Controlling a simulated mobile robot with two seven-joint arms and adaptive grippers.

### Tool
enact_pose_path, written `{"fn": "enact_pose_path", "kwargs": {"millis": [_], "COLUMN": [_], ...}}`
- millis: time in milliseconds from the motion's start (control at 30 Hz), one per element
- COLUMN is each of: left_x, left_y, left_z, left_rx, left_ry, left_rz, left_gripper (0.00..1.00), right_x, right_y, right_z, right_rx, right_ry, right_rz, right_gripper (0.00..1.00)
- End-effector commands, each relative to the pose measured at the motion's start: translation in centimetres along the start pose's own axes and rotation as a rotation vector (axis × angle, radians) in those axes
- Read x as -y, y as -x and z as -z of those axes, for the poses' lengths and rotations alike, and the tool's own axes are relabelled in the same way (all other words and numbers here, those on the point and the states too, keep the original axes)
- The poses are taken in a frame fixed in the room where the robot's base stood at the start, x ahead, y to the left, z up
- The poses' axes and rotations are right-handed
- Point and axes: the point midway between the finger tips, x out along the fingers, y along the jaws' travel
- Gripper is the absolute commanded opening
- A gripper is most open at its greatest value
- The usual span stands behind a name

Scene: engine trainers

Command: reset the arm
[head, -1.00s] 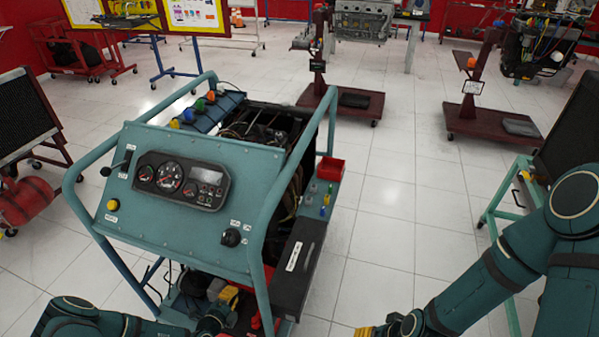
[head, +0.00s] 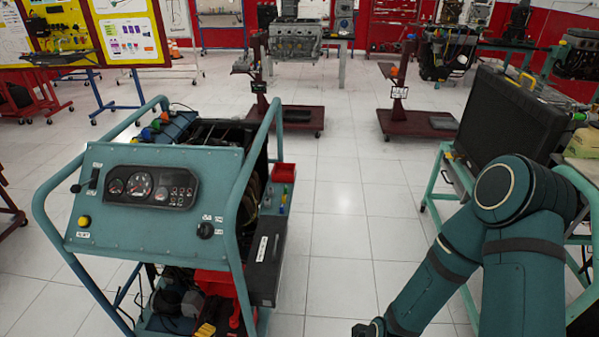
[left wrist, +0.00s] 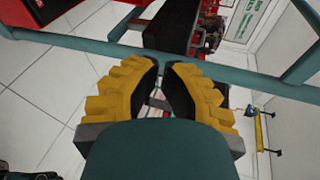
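My left gripper (left wrist: 161,66) fills the middle of the left wrist view, with yellow outer fingers and black inner pads. Its fingertips are close together with a narrow gap, and nothing shows held between them. Whether it is open or shut is unclear. My right arm (head: 480,240) comes in from the right and runs down to the bottom edge. Its gripper is out of the picture.
The teal engine trainer (head: 145,220) with gauges and tube rails stands at left centre. A black case (head: 515,115) rests on a teal stand at right. Dark red wheeled stands (head: 415,123) are behind. The tiled floor (head: 340,230) between trainer and right arm is clear.

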Motion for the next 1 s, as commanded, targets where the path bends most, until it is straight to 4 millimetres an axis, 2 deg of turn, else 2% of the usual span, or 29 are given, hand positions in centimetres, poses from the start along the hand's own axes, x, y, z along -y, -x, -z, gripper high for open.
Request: {"fn": "enact_pose_path", "kwargs": {"millis": [33,167,300,400,500,600,700,800,833,1000], "left_x": [1.3,4.2,6.2,6.7,6.7,6.8,7.3,8.7,9.2,12.4], "left_y": [-0.4,-0.1,2.7,5.7,8.7,10.9,12.1,12.3,12.2,11.3], "left_z": [2.1,8.3,15.1,18.5,20.1,20.3,19.7,18.8,18.6,18.5], "left_rx": [-0.101,-0.391,-0.756,-1.01,-1.229,-1.407,-1.534,-1.591,1.54,1.087], "left_ry": [-0.083,-0.347,-0.739,-1.065,-1.405,-1.758,-2.12,-2.481,2.497,2.208], "left_rz": [0.012,0.06,0.153,0.254,0.379,0.534,0.719,0.932,-0.964,-0.963], "left_gripper": [0.0,0.0,0.0,0.0,0.0,0.0,0.0,0.0,0.0,0.0], "right_x": [0.0,0.0,0.0,0.0,0.0,0.0,0.0,0.0,0.0,0.0], "right_y": [0.0,-0.1,0.0,0.0,0.0,0.0,0.0,0.0,0.0,0.0], "right_z": [0.1,0.1,0.1,0.1,0.1,0.1,0.1,0.1,0.1,0.1], "right_rx": [-0.002,-0.002,-0.002,-0.001,-0.002,-0.002,-0.002,-0.002,-0.002,-0.002], "right_ry": [0.0,-0.001,0.0,0.0,0.0,-0.001,0.0,0.0,0.0,0.0], "right_rz": [0.0,0.0,0.0,0.0,0.0,0.0,0.0,0.0,0.0,0.0], "right_gripper": [0.47,0.47,0.47,0.47,0.47,0.47,0.47,0.47,0.47,0.47]}}
